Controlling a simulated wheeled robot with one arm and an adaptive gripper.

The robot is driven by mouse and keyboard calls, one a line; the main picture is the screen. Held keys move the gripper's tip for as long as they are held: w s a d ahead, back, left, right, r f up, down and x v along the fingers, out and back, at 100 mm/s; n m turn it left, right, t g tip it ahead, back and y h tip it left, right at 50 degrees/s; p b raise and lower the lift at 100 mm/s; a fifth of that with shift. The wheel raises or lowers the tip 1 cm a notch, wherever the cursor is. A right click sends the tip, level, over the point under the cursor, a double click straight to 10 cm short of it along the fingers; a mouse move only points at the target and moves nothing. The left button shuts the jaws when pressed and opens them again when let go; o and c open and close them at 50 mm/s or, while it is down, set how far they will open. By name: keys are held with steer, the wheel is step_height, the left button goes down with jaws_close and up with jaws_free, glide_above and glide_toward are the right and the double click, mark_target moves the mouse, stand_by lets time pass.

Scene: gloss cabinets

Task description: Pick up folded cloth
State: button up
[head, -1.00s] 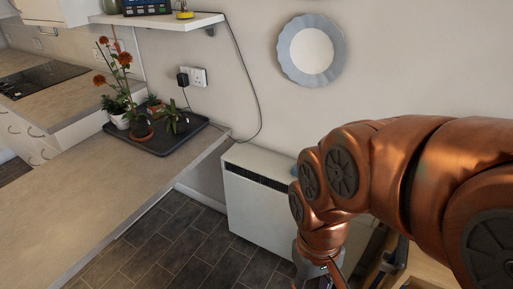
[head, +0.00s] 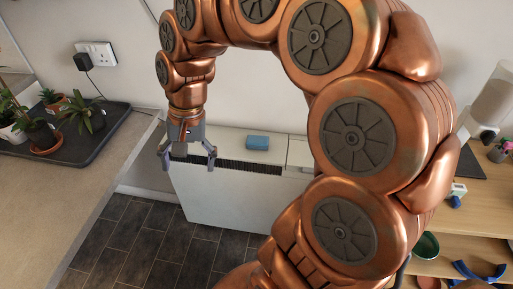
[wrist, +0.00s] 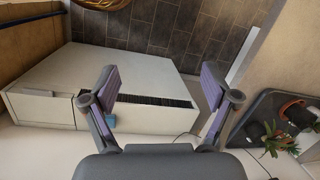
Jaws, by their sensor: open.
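The folded cloth looks like a small blue block (head: 257,142) lying on top of the white heater (head: 225,190) against the wall. My gripper (head: 188,160) points down, open and empty, to the left of the cloth in the head view, near the heater's left end. In the wrist view my gripper's two fingers (wrist: 160,85) are spread apart with nothing between them. A small bit of blue, likely the cloth (wrist: 109,121), shows beside the left finger there, mostly hidden behind it.
A counter (head: 50,215) with a dark tray (head: 85,148) of potted plants is at the left. A wooden desk (head: 490,190) with shelves below stands at the right, holding a bottle. Dark tiled floor (head: 150,235) lies in front of the heater.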

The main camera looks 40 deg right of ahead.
steer(key=w+d+f+m+t+y+b, duration=0.1)
steer(key=w+d+f+m+b, duration=0.25)
steer(key=w+d+m, duration=0.35)
steer(key=m+t+b, duration=0.3)
steer(key=m+b, duration=0.2)
steer(key=m, duration=0.9)
glide_toward(256, 139)
steer(key=shift+a+x, duration=0.25)
steer(key=shift+x, duration=0.95)
steer(key=shift+s+d+f, duration=0.15)
steer(key=shift+s+f, duration=0.05)
steer(key=shift+f, duration=0.3)
steer(key=shift+w+x, duration=0.15)
steer(key=shift+x, duration=1.6)
steer(key=shift+w+x, duration=0.15)
steer(key=shift+x, duration=1.55)
steer(key=shift+r, duration=0.15)
steer(key=shift+c, duration=0.2)
